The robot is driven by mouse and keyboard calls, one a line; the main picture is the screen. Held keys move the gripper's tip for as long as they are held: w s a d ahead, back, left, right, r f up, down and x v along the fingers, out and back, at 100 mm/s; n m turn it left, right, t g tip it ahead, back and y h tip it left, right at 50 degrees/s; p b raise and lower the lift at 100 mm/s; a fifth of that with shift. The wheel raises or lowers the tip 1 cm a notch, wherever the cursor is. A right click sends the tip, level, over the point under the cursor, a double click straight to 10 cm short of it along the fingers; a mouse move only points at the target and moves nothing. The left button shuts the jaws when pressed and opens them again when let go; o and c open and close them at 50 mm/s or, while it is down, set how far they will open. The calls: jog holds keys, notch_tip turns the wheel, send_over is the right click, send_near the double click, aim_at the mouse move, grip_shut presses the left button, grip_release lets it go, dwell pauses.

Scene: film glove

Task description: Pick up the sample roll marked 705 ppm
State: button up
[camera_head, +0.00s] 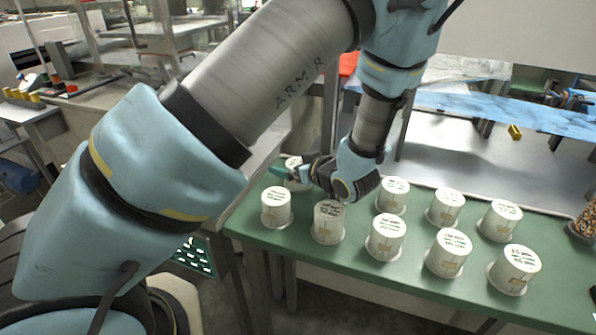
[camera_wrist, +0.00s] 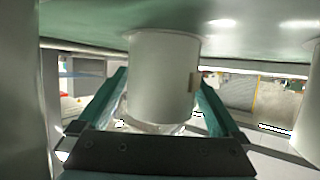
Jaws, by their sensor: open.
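Several white sample rolls with small marked tops stand upright in two rows on a green table (camera_head: 340,262). The marks are too small to read surely, so I cannot tell which roll says 705 ppm. My gripper (camera_head: 284,174) is at the back left of the table, its teal fingers open around the back-left roll (camera_head: 296,163), which is partly hidden. In the wrist view, which looks upside down, that roll (camera_wrist: 164,75) stands between the two fingers (camera_wrist: 162,88). I cannot tell whether they touch it. Its mark is not visible there.
The front-left roll (camera_head: 276,207) and a second front roll (camera_head: 328,221) stand close to my gripper. More rolls, such as one in the back row (camera_head: 392,195), continue rightward. A container of brown pieces (camera_head: 585,222) stands at the right edge.

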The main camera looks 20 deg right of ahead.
jog(key=c, duration=1.5)
jog(key=shift+o, duration=0.2)
jog(key=shift+r, duration=0.1)
